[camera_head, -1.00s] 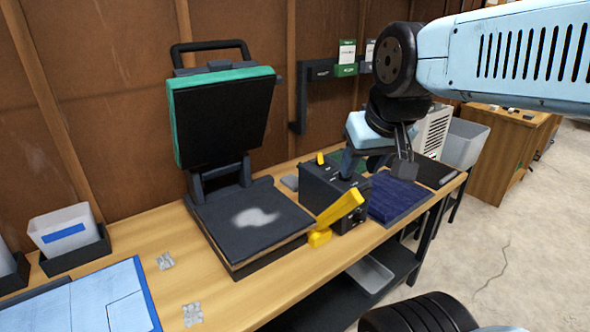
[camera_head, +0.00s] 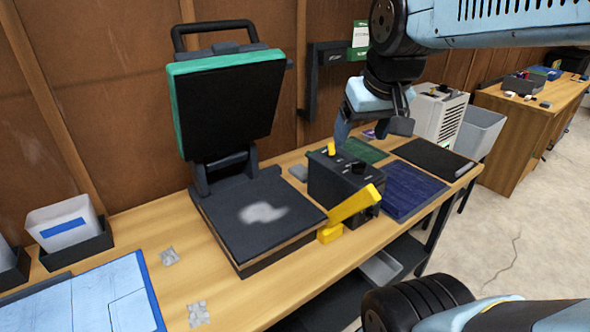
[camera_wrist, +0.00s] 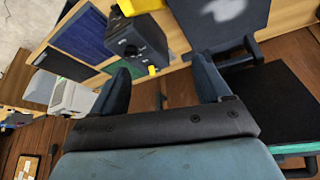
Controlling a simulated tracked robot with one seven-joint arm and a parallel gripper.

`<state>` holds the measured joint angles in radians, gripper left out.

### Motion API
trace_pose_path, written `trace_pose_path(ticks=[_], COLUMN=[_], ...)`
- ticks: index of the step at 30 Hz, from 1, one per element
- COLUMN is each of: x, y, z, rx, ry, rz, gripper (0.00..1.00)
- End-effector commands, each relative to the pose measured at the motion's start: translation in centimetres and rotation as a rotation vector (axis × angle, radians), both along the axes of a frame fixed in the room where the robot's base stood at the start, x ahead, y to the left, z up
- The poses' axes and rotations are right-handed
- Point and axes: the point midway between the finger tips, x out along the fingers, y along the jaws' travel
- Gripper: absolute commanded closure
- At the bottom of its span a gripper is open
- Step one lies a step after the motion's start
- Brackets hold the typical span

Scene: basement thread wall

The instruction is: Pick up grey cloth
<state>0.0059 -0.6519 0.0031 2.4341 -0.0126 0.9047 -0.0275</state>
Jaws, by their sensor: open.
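A small flat grey piece (camera_head: 298,172) that may be the grey cloth lies on the bench, between the heat press and the black control box. Two crumpled light-grey pieces, one (camera_head: 169,256) behind the other (camera_head: 198,313), lie left of the press; I cannot tell which of these is the cloth. My gripper (camera_head: 362,130) is above the back of the bench, behind the black box, apart from all of them. In the wrist view my gripper (camera_wrist: 160,80) has its two fingers spread wide with nothing between them.
The heat press (camera_head: 255,215) stands open with a pale patch on its lower plate. The black control box (camera_head: 340,185) and a yellow lever (camera_head: 352,205) stand beside it. A dark blue mat (camera_head: 408,192) and a black mat (camera_head: 434,158) lie to the right.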

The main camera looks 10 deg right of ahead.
Motion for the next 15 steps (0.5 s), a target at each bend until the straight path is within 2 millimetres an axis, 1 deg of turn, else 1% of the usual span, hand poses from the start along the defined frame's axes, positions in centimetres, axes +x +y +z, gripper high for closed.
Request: trace_pose_path(ticks=[1,6,11,15], x=[1.2,5.3,9.2,12.7], y=[0.0,0.1,0.1,0.2], z=[0.2,0.8,0.8,0.4], rx=[-0.008,-0.036,-0.058,-0.073], ry=[0.016,0.061,0.103,0.140], rz=[0.007,0.036,0.064,0.091], gripper=[0.18,0.02,0.01,0.01])
